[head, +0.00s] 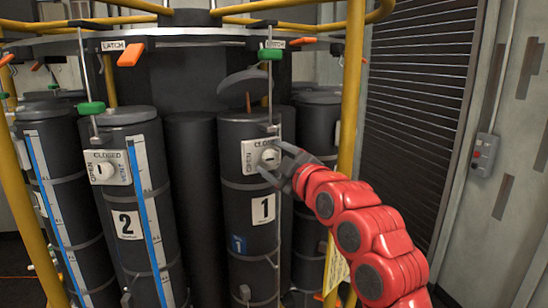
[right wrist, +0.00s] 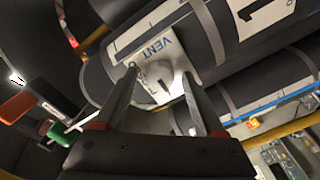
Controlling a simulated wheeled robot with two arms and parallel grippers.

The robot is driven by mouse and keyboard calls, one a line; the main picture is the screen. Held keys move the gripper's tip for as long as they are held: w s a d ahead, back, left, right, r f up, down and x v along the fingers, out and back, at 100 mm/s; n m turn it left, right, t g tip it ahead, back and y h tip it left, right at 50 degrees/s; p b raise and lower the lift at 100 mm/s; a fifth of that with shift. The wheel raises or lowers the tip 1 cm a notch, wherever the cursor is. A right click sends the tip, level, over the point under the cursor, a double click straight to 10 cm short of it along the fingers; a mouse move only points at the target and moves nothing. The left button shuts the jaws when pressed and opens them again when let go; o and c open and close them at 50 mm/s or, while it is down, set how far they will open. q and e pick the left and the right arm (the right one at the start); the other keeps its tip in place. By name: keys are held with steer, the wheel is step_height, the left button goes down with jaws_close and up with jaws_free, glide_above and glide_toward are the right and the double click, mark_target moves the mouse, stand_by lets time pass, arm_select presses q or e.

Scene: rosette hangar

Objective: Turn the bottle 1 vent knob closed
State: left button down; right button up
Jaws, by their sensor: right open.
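Bottle 1 (head: 250,205) is a dark upright cylinder with a white "1" label. Its white vent plate (head: 249,158) carries a round pale vent knob (head: 270,158), which also shows in the right wrist view (right wrist: 160,86). My right gripper (head: 271,159) is open, with its fingers on either side of the knob. In the right wrist view the two dark fingers (right wrist: 159,73) straddle the knob, with "VENT" on the plate beyond. I cannot tell whether they touch it. The knob's exact setting is hard to read. My left gripper is not in view.
Bottle 2 (head: 128,205) stands to the left with its own vent plate (head: 107,168). A tilted dark lid (head: 245,84) is above bottle 1. Green (head: 270,54) and orange (head: 303,41) handles hang overhead. A yellow post (head: 350,95) rises close behind my right arm.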

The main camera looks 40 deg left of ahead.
jaws_close()
steer(key=shift+m, duration=0.3)
steer(key=shift+m+b, duration=0.75)
steer(key=shift+m, duration=0.15)
steer(key=shift+m+b, duration=0.35)
steer(key=shift+m, duration=0.45)
steer(key=m+b, duration=0.1)
steer(key=m, duration=0.3)
steer(key=shift+m, duration=0.3)
steer(key=m, duration=0.4)
steer(key=shift+w+r, duration=0.1)
steer(key=shift+r, duration=0.05)
steer(key=m+p, duration=0.1)
steer(key=m, duration=0.4)
steer(key=shift+w+d, duration=0.1)
steer(key=shift+m, duration=0.3)
